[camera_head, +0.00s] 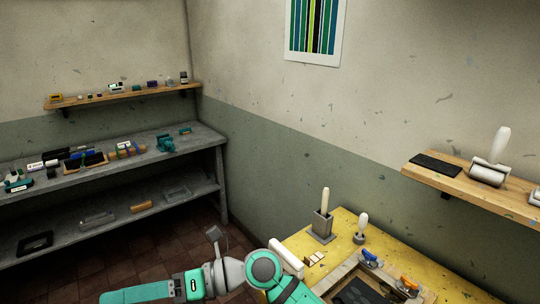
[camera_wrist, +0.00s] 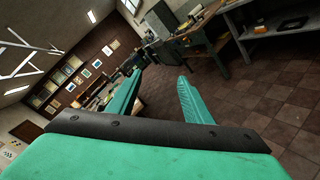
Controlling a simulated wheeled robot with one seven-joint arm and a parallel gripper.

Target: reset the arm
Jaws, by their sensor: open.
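My gripper (camera_wrist: 161,76) is open in the wrist view, its two teal fingers apart with nothing between them. The fingers point out over the room, with brown floor tiles (camera_wrist: 270,95) and furniture beyond. In the head view my teal and grey arm is folded low at the bottom centre, in front of the yellow table (camera_head: 345,225). My fingertips cannot be made out there. On the table a shallow wooden tray (camera_head: 322,284) holds a dark flat item, partly cut off by the bottom edge.
Beside the tray stand a grey holder (camera_head: 322,226) with a pale handle, a white-handled tool (camera_head: 361,228), and blue (camera_head: 370,258) and orange (camera_head: 408,284) tools. A wall shelf (camera_head: 480,190) juts out at right. A grey workbench (camera_head: 205,145) with several items stands at left, with open floor before it.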

